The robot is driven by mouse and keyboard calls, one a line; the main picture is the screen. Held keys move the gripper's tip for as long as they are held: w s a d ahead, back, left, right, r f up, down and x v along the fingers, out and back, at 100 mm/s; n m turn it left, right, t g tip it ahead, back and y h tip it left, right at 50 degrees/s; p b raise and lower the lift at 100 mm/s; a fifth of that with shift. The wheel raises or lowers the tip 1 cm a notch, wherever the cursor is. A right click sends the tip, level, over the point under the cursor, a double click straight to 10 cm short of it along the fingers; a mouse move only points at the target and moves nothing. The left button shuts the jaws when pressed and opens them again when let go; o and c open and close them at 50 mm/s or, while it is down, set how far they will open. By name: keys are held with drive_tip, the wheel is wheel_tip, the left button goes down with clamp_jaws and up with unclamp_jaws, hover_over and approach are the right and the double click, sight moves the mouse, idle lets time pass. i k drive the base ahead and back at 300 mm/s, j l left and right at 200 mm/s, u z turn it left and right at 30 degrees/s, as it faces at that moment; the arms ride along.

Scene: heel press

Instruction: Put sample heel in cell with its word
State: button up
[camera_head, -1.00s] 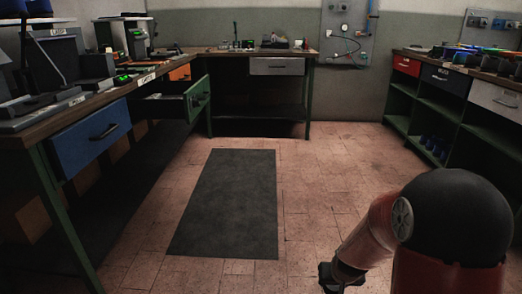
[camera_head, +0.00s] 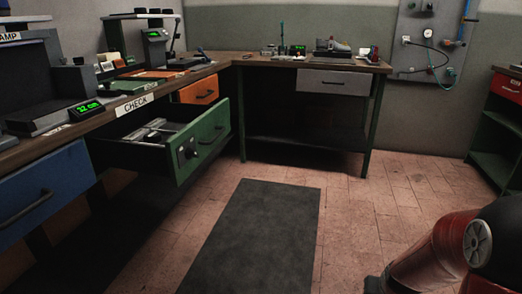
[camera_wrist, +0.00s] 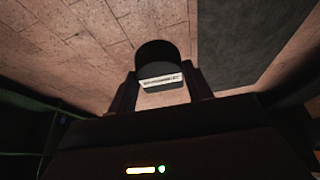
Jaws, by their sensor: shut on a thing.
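In the wrist view, my gripper (camera_wrist: 162,92) is shut on a dark, round-topped piece (camera_wrist: 157,54), which looks like the sample heel. A white label (camera_wrist: 162,80) with dark lettering shows on it, too small to read surely. The held piece is above the tiled floor, clear of any bench. In the head view my gripper is out of sight; only my arm shows at the lower right. A green drawer (camera_head: 202,150) under the left bench stands open with grey items in it. The bench edge above it bears the word CHECK. No word-marked cells can be made out.
The left bench (camera_head: 62,132) carries grey devices and a lit green display (camera_head: 93,109). A blue drawer (camera_head: 45,190) and an orange drawer (camera_head: 198,91) are shut. A back bench has a grey drawer (camera_head: 335,82). A dark mat (camera_head: 255,240) lies on open floor.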

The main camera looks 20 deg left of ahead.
sight(178, 128)
drive_tip(key=i+l+u, duration=0.1)
drive_tip(key=i+u, duration=0.25)
drive_tip(key=i, duration=0.2)
drive_tip(key=i+l+u, duration=0.35)
drive_tip(key=i, duration=0.2)
drive_tip(key=i+l+u, duration=0.3)
drive_tip(key=i, duration=0.25)
